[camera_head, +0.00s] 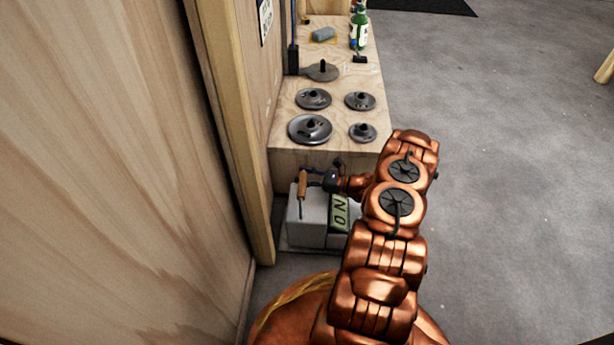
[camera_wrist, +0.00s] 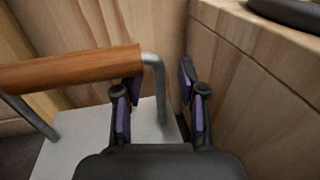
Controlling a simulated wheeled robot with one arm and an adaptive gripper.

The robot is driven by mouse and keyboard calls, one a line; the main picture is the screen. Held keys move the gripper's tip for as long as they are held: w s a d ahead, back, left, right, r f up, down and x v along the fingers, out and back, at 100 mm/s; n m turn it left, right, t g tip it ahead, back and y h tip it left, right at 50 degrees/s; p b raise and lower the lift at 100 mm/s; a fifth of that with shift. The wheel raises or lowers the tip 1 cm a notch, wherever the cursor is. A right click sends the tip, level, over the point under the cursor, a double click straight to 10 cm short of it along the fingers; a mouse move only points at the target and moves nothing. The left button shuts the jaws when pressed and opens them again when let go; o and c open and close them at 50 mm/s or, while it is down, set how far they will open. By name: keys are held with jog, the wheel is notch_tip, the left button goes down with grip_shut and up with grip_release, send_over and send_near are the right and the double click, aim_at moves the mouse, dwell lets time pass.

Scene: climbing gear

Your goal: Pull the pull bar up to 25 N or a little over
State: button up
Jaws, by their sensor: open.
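The pull bar (camera_head: 303,183) has a wooden grip and stands over a light grey box (camera_head: 306,218) with a green display (camera_head: 339,212). The display seems to read 0 N, turned sideways. In the wrist view the wooden grip of the pull bar (camera_wrist: 70,69) runs in from the left, and its bent metal leg (camera_wrist: 160,90) drops between my fingers in the picture. My gripper (camera_wrist: 160,105) is open around or just short of this leg; I cannot tell the depth. In the head view my gripper (camera_head: 326,178) is at the right of the bar.
A wooden bench (camera_head: 325,159) with several round grey metal pieces stands just behind the box. A green bottle (camera_head: 359,30) is at its far end. A wooden wall (camera_head: 110,150) is close on the left. Grey floor (camera_head: 500,170) is free on the right.

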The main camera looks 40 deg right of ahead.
jog(key=shift+c, duration=0.2)
grip_shut()
jog(key=shift+r+p, duration=0.75)
jog(key=shift+r, duration=1.15)
dwell(1.5)
jog(key=shift+f, duration=0.1)
dwell(0.3)
jog(key=shift+f+b, duration=0.5)
jog(key=shift+f, duration=1.15)
grip_release()
